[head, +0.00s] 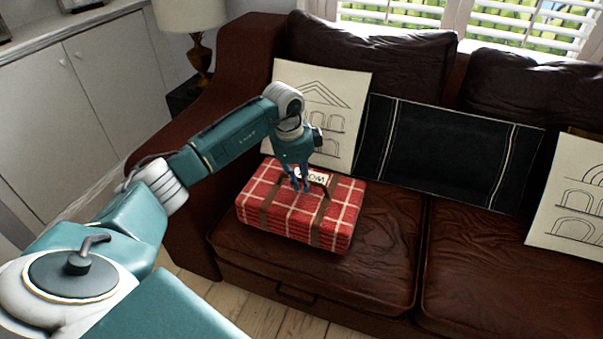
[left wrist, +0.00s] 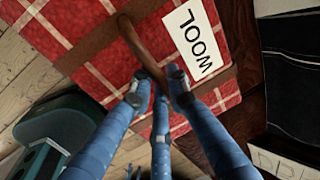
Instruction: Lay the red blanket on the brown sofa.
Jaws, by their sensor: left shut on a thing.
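The red blanket (head: 330,225) is a folded plaid bundle with brown straps, a brown handle and a white label. In the left wrist view the blanket (left wrist: 90,45) fills the upper part and its label reads WOOL. My left gripper (head: 300,186) is above the bundle, with its blue fingers (left wrist: 157,88) closed on the brown handle. The brown sofa (head: 385,265) is dark leather. The blanket appears over its left seat cushion; I cannot tell whether it touches the cushion. My right gripper is out of view.
Drawn-house cushions (head: 340,95) and (head: 575,200) and a black cushion (head: 455,155) lean on the backrest. The sofa's left arm (head: 190,120) rises beside my arm. A lamp (head: 195,35) and white cabinet (head: 85,85) stand left. The right seat (head: 480,270) is clear.

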